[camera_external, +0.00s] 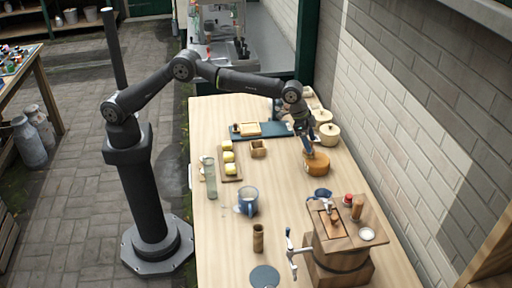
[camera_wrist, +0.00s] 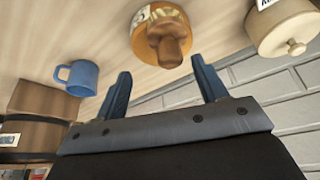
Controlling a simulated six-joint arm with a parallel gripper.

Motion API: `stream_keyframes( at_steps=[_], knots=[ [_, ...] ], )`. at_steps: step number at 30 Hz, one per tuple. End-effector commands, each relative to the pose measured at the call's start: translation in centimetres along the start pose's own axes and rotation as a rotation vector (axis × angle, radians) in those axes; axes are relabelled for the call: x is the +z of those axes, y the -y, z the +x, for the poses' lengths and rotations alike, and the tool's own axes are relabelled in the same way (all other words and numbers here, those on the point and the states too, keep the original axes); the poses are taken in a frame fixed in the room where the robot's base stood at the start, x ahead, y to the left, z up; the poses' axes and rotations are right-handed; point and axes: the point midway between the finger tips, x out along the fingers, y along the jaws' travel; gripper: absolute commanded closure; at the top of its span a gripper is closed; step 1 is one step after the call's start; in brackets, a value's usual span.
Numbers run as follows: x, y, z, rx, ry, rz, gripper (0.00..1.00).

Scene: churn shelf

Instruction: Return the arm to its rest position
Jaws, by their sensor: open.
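My arm reaches from its pedestal out over the wooden table (camera_external: 225,265), bent at the elbow. My gripper (camera_external: 308,148) points down at the table's right side, just above or beside a round orange-brown wooden pot (camera_external: 318,165). In the wrist view my gripper (camera_wrist: 163,88) has its two blue-grey fingers wide apart with nothing between them. The round pot (camera_wrist: 148,40) with its brown knob lies beyond the fingertips there. Whether a finger touches it cannot be told.
Cream lidded pots (camera_external: 329,134) stand by the brick wall.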

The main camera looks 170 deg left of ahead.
Motion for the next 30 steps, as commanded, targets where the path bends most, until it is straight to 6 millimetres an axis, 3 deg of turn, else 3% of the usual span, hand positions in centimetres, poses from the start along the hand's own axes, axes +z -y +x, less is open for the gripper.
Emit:
stream_keyframes(
  at_steps=[17, 30],
  knots=[
    [2.1, -9.1, -7.3, 0.001, -0.003, 0.004, 0.35],
    [7.4, -11.5, -7.4, -0.024, 0.002, -0.046, 0.35]
  ],
)
